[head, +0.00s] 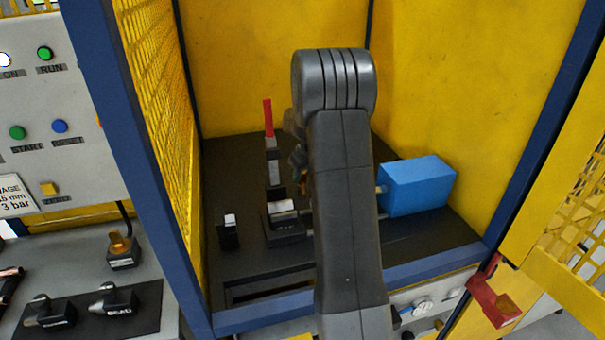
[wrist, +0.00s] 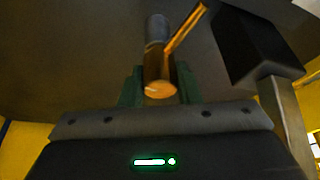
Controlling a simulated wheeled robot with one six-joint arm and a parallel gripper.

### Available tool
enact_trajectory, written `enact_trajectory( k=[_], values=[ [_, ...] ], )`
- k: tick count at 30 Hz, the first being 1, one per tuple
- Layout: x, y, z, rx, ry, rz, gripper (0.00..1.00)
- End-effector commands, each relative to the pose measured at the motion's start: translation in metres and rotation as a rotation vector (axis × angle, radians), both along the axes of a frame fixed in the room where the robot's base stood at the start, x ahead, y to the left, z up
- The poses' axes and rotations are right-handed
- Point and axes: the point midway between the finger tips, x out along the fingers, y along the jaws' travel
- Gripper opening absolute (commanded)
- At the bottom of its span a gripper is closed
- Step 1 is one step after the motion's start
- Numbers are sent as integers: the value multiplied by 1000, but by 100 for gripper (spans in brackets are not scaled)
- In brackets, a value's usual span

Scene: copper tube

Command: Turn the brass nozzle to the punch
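The brass nozzle (wrist: 158,68) shows in the wrist view as a short upright cylinder with a bright end, and a thin brass tube (wrist: 186,27) slants from it to the upper right. My gripper (wrist: 160,85) has its two dark green fingers on either side of the cylinder, with no clear gap, so it looks shut on it. In the head view my arm hides most of the nozzle and gripper. A blue box (head: 417,185) with a short rod towards my arm stands to the right. I cannot tell for certain which part is the punch.
A red-handled lever (head: 268,118) stands left of my arm, behind a black block with a silver top (head: 283,212). A small black block (head: 229,232) is further left. Yellow panels and blue posts enclose the cell. A dark block (wrist: 255,45) is close right of the gripper.

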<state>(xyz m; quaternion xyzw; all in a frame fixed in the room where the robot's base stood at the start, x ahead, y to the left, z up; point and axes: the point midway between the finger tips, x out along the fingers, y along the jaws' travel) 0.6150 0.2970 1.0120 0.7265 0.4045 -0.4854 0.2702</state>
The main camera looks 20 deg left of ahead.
Motion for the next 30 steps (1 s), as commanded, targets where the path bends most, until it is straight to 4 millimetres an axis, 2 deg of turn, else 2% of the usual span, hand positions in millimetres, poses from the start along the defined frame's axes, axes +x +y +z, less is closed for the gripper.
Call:
enact_trajectory(
  k=[1,2,3,8,18,28,29,30],
  values=[
    [0,0,0,0,0,0,7],
    [0,0,0,0,0,0,1],
    [0,0,0,0,0,0,0],
    [0,0,-1,-1,-1,18,0],
    [1,0,-1,0,-1,203,0],
    [0,0,1,1,-1,221,0],
    [0,0,1,1,-1,221,32],
    [0,0,1,1,-1,221,40]
  ],
)
